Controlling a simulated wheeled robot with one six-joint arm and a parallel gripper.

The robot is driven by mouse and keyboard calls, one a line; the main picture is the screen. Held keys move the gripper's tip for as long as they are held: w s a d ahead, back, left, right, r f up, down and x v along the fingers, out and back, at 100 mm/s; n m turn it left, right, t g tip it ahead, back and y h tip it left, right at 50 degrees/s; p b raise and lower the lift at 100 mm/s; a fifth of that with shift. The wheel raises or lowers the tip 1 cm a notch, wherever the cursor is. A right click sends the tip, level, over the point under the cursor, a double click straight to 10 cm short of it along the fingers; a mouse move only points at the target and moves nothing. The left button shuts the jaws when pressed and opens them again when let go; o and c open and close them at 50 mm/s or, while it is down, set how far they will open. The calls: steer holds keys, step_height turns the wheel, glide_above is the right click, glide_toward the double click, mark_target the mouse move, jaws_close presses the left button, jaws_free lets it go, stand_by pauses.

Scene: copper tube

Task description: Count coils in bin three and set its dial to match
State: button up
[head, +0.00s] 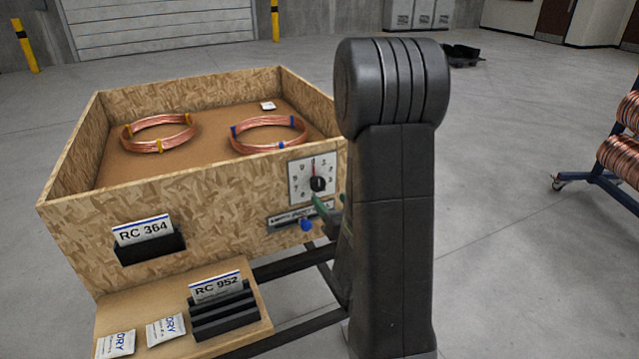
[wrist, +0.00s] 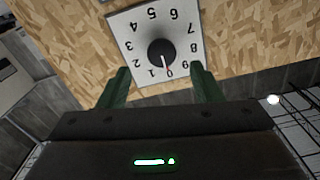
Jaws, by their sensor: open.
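A chipboard bin (head: 75,160) stands at left in the head view, with no bin number readable. Two copper coils lie apart on its brown floor: one with yellow ties (head: 158,133), one with blue ties (head: 268,134). The near wall may hide part of the floor. A white dial plate with a black knob (head: 318,184) is on the front wall; it shows upside down in the wrist view (wrist: 161,53), its red pointer at about 0. My gripper (wrist: 160,68) is open, its green fingers either side of the plate's lower part, apart from the knob.
A label strip (head: 290,218) and blue knob (head: 306,225) sit below the dial. An RC 364 card (head: 142,229) is on the wall. A lower shelf holds an RC 952 card (head: 216,287) and DRY packets (head: 165,330). A coil rack (head: 600,175) stands right.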

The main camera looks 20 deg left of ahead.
mark_target(319, 188)
steer(key=p+x, duration=0.1)
steer(key=x, duration=0.6)
steer(key=shift+w+a, duration=0.2)
steer(key=shift+a, duration=0.1)
steer(key=shift+c, duration=0.5)
steer(key=c, duration=0.9)
steer(key=shift+f+m+b, duration=0.1)
steer(key=shift+m+b, duration=0.2)
